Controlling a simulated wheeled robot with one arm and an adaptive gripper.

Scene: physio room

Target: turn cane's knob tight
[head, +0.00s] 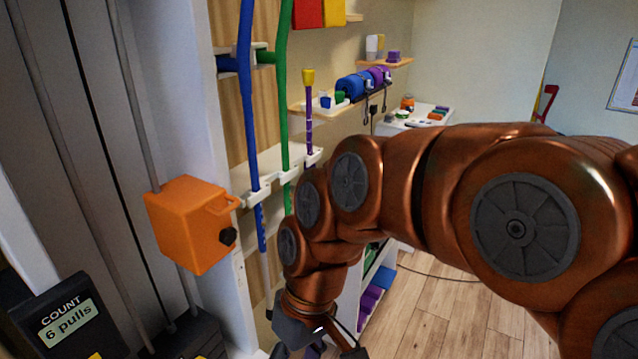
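Three long cane-like poles stand in white clips on the wall rack: a blue one (247,90), a green one (283,90) and a thinner purple one (309,130) with a yellow top (308,77). The blue one has a dotted lower part above a pale shaft. I cannot make out a tightening knob on any of them; their lower ends are partly hidden by my arm or cut off. My gripper (320,345) is at the bottom edge, pointing down, right of the blue pole's lower end. Its fingertips are out of frame, so its opening and any held thing are hidden.
An orange box (185,225) with a black knob (228,237) sits on a rod at left, above a counter display (65,320) reading 6 pulls. Shelves (335,105) hold rolls and small items behind my arm. Wooden floor (440,315) is clear at lower right.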

